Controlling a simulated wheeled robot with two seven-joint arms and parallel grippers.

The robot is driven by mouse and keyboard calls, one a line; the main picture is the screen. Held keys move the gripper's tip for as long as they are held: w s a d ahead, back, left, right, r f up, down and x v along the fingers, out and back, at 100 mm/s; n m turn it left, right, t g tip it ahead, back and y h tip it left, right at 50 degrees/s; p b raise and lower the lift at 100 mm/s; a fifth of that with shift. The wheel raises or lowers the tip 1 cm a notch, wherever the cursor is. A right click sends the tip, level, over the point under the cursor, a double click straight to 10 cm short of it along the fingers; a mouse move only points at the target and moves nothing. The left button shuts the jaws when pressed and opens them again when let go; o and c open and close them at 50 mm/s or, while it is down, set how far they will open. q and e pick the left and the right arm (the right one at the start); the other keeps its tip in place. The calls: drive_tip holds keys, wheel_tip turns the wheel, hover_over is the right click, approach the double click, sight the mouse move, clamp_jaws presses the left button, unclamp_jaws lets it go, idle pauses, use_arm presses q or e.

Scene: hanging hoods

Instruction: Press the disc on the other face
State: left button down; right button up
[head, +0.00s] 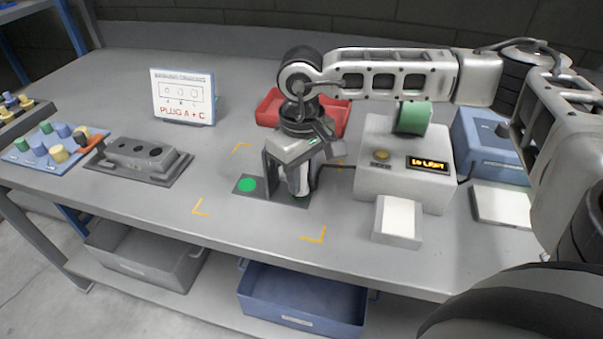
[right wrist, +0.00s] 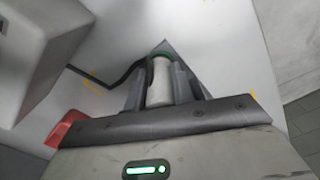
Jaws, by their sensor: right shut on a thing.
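A dark grey stand (head: 268,176) has an upright wall on a flat base. A green disc (head: 247,185) lies on the base left of the wall. My right gripper (head: 303,182) points down on the wall's right side. It is shut on a white cylinder (head: 301,181), whose lower end is close to the base. In the right wrist view the cylinder (right wrist: 159,82) sits between the two fingers, with green (right wrist: 161,51) at its far end. Whether that green belongs to the cylinder or the base, and whether they touch, I cannot tell. My left gripper is not in view.
Yellow corner marks surround the stand. A grey box with a lit display (head: 427,163) and a white-topped block (head: 397,219) stand to the right. A red tray (head: 268,106) is behind. A sign (head: 184,97) and a grey socket block (head: 141,155) are left. The front table is clear.

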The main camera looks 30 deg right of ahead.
drive_tip(key=shift+r, duration=0.15)
drive_tip(key=shift+r+p, duration=2.05)
drive_tip(key=shift+r, duration=1.35)
